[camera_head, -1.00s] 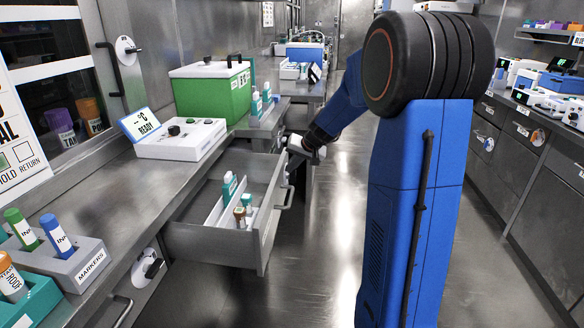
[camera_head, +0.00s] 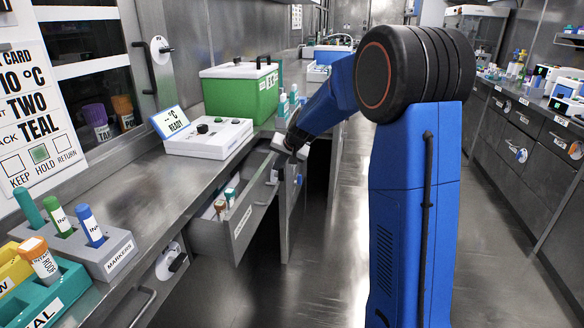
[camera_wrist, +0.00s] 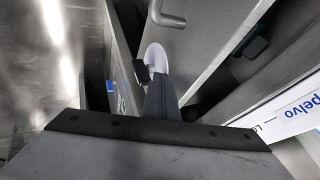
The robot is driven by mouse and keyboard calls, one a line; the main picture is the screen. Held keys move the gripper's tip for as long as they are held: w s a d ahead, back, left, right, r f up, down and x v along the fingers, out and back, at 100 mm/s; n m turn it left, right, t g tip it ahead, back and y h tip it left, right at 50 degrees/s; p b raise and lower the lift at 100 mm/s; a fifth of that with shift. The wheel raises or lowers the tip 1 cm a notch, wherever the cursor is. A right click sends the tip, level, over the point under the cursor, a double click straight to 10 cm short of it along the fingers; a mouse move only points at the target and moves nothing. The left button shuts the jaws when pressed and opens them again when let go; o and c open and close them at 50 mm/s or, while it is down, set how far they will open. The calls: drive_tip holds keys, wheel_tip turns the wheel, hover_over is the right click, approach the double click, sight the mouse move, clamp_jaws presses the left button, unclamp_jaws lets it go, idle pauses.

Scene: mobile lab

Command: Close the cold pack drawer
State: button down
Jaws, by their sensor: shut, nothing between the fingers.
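The grey metal drawer (camera_head: 243,222) under the left counter stands partly open. Teal and brown-capped vials (camera_head: 229,197) are inside it, with a bar handle on its front. My gripper (camera_head: 288,150) is at the far end of the drawer front, close to it, shut and empty. In the wrist view my gripper (camera_wrist: 160,98) points at a grey panel with a bent bar handle (camera_wrist: 166,14) and a white round plate (camera_wrist: 154,62). Whether the fingers touch the drawer front is not clear. The drawer's far corner is partly hidden by my gripper.
A green cooler box (camera_head: 228,98) and a white device with a READY screen (camera_head: 208,138) stand on the counter. A marker rack (camera_head: 105,258) is nearer. Another grey front (camera_head: 290,190) sticks out just beyond the drawer. The aisle floor (camera_head: 320,285) is clear.

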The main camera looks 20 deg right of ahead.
drive_tip(key=w+a, duration=0.5)
drive_tip(key=a, duration=0.3)
drive_tip(key=shift+w, duration=0.4)
